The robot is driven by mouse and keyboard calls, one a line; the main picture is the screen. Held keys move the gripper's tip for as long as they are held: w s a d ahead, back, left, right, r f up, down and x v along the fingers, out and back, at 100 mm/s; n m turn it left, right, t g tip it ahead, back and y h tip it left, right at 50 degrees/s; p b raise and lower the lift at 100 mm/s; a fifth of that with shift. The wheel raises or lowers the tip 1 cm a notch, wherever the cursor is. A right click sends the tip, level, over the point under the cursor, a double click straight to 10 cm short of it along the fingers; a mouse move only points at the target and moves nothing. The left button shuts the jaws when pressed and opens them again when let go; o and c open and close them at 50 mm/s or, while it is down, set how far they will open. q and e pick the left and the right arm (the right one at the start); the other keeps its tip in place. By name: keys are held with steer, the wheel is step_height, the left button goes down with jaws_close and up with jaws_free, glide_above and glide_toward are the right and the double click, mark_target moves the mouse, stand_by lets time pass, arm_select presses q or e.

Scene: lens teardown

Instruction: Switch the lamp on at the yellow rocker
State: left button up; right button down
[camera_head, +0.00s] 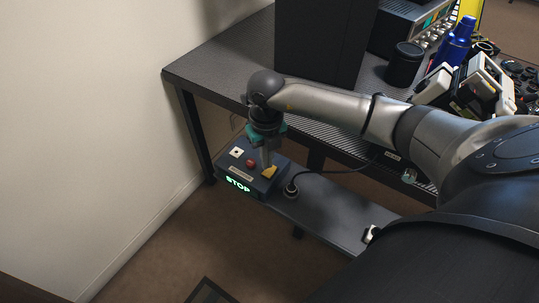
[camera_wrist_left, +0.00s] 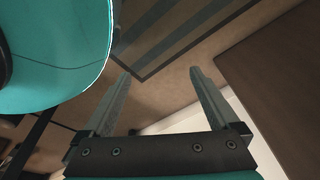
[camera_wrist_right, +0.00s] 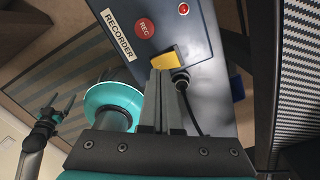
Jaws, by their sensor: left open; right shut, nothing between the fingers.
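The yellow rocker (camera_head: 269,172) sits on top of a dark blue control box (camera_head: 215,170) at the end of a low grey shelf. It also shows in the right wrist view (camera_wrist_right: 165,60). My right gripper (camera_head: 266,163) points down at the rocker. Its fingers are shut and empty, with the tips at or just beside the rocker; I cannot tell whether they touch. My left gripper (camera_wrist_left: 158,73) is open and empty above the floor in its own wrist view. I cannot identify the lamp.
The box also has a red REC button (camera_wrist_right: 145,27), a white switch (camera_head: 237,152) and a lit green STOP sign (camera_head: 238,185). A black cable plug (camera_head: 291,189) stands beside it. The dark table (camera_head: 215,70) behind carries a blue bottle (camera_head: 456,42) and other equipment.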

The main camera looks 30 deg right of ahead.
mark_target(267, 174)
steer(key=shift+r+p, duration=0.9)
steer(key=shift+r, duration=0.25)
arm_select(q)
steer(key=s+a+p, duration=0.2)
steer(key=s, duration=0.4)
steer(key=shift+s+a, duration=0.2)
steer(key=shift+a, duration=0.15)
arm_select(e)
steer(key=shift+r, duration=1.1)
